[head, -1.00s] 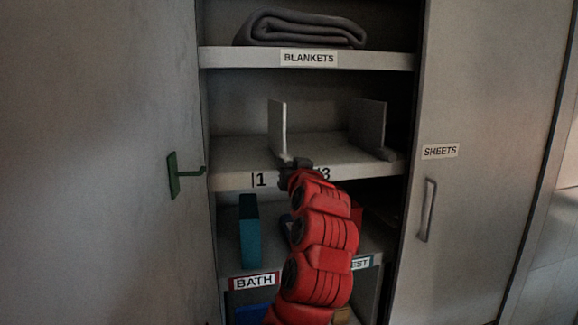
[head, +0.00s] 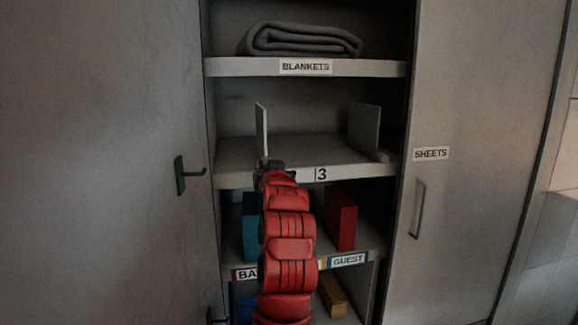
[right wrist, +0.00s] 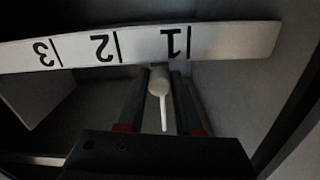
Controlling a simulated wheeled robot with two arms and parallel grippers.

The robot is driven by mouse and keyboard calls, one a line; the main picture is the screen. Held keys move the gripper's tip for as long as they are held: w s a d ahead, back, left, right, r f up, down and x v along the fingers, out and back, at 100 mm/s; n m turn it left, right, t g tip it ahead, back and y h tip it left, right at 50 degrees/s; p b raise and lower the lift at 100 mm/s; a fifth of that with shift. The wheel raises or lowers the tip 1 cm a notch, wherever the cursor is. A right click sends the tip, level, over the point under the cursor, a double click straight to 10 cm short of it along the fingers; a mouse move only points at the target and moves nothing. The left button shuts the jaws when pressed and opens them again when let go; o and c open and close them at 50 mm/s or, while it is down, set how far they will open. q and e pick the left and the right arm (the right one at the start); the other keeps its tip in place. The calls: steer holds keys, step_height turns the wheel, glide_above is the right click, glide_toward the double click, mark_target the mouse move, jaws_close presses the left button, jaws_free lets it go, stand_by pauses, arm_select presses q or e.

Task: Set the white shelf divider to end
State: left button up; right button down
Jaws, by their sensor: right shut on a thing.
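The white shelf divider (head: 261,130) stands upright near the left end of the middle shelf, whose front strip bears number marks (head: 322,175). My right gripper (head: 268,168) is at the shelf's front edge, at the divider's foot. In the right wrist view, my right gripper (right wrist: 160,98) is shut on the divider's pale rounded handle (right wrist: 158,82). That view shows the strip (right wrist: 140,45) upside down, with the handle just beside mark 1. Marks 1 and 2 are hidden behind my gripper in the head view. My left gripper is not in view.
A grey upright panel (head: 364,126) stands at the shelf's right, with a rounded piece (head: 381,156) at its foot. A folded blanket (head: 303,40) lies above. A teal box (head: 250,226) and red box (head: 341,221) stand below.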

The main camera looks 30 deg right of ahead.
steer(key=a+b, duration=0.1)
steer(key=a, duration=0.1)
steer(key=w+a+b, duration=0.1)
steer(key=a, duration=0.3)
steer(key=shift+w+a+f+b, duration=0.1)
steer(key=shift+w+a+b, duration=0.2)
steer(key=shift+a+b, duration=0.1)
steer(key=shift+w+a, duration=0.15)
steer(key=shift+a, duration=0.3)
steer(key=shift+d, duration=0.1)
steer(key=c, duration=0.6)
jaws_free()
steer(key=shift+c, duration=0.2)
steer(key=shift+o, duration=0.2)
